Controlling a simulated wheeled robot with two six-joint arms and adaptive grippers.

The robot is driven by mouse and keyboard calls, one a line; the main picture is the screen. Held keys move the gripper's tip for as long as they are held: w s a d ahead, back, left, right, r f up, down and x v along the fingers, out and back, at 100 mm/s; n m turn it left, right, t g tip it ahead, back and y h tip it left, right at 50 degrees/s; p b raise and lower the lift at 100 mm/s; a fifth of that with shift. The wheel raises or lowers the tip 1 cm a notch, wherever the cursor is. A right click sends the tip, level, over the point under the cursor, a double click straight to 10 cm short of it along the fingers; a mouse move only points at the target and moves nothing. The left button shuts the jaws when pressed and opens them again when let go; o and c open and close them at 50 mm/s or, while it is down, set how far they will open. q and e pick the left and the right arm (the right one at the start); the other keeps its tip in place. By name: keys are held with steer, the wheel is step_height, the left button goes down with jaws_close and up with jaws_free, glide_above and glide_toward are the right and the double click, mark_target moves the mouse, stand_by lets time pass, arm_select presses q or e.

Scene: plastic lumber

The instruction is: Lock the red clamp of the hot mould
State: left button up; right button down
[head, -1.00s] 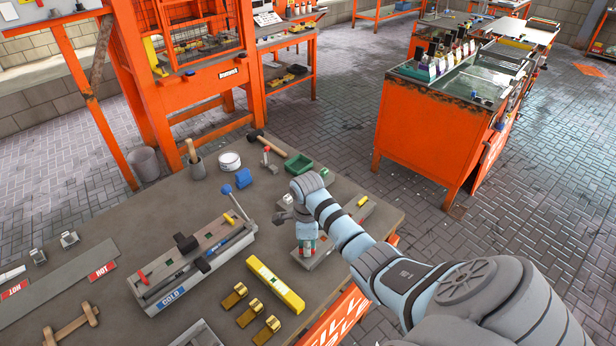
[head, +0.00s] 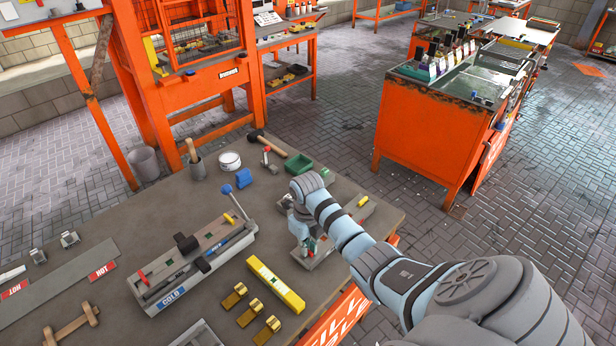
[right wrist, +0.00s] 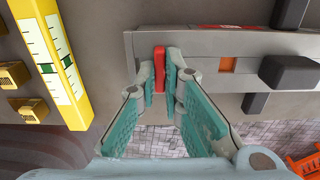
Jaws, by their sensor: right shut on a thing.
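The hot mould (head: 312,264) is a long grey block at the right front of the bench, largely covered by my right arm in the head view. In the right wrist view its grey body (right wrist: 205,48) runs across the top right. The red clamp (right wrist: 160,66) stands at the mould's left end there, between my fingertips. My right gripper (right wrist: 160,76) is shut on this red clamp; in the head view the gripper (head: 306,246) is over the near end of the mould. The clamp's exact angle is hard to tell. My left gripper is out of view.
A yellow level (head: 274,285) and several brass blocks (head: 247,312) lie left of the hot mould. The cold mould (head: 230,228) with its own red handle lies further left. A green tray (head: 299,164) and a hammer (head: 268,145) are behind.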

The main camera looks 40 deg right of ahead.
steer(key=c, duration=1.6)
jaws_free()
steer(key=shift+o, duration=0.2)
step_height(320, 180, up, 7)
steer(key=shift+r, duration=0.1)
